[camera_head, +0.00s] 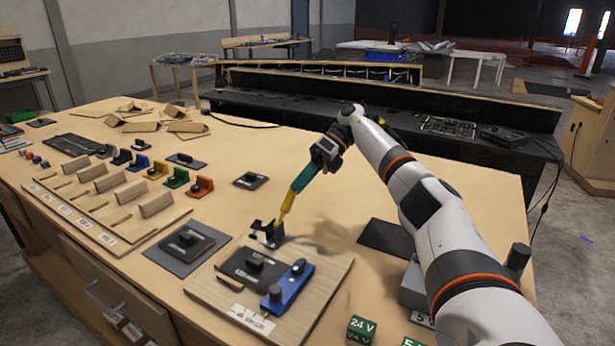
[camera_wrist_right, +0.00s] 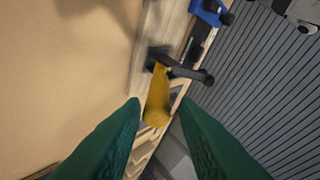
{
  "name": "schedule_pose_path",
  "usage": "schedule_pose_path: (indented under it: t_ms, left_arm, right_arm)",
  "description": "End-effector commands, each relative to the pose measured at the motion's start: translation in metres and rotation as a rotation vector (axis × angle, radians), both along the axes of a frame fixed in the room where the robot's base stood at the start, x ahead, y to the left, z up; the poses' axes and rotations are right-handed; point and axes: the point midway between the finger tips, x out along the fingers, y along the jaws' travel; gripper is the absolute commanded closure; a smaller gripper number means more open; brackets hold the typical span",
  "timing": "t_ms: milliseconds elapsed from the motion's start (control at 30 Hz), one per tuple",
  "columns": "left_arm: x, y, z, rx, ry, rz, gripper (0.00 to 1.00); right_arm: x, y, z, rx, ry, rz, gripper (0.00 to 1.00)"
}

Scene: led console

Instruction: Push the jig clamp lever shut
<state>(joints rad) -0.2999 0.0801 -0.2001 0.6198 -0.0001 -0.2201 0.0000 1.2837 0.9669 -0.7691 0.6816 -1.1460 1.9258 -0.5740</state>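The jig is a light wooden board (camera_head: 325,285) at the table's front. A black clamp (camera_head: 268,235) stands at its back edge, and its yellow lever handle (camera_head: 287,205) rises steeply, tilted up to the right. My right gripper (camera_head: 298,186), with teal fingers, reaches down from the upper right to the handle. In the right wrist view the yellow handle (camera_wrist_right: 157,100) lies between the two fingers, with visible gaps on both sides, so the fingers look open. Contact is unclear. The clamp's black arm (camera_wrist_right: 185,72) also shows there. My left gripper is out of view.
On the jig are a black module (camera_head: 255,265) and a blue block (camera_head: 288,290) with black knobs. A grey mat with a black part (camera_head: 187,243) lies to the left. A dark mat (camera_head: 385,238) and a green 24 V block (camera_head: 361,328) lie to the right.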

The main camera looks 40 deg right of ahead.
Motion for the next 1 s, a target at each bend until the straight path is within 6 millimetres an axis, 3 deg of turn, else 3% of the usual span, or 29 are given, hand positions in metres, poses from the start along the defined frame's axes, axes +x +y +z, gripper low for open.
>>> schedule_pose_path:
  t_ms: [300, 1000]
  left_arm:
    - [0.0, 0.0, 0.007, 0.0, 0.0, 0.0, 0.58]
    - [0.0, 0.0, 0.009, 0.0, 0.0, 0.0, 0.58]
  right_arm:
    - [-0.002, -0.023, 0.018, 0.001, -0.001, 0.001, 0.73]
    - [-0.003, -0.026, 0.021, 0.0, 0.0, 0.002, 0.73]
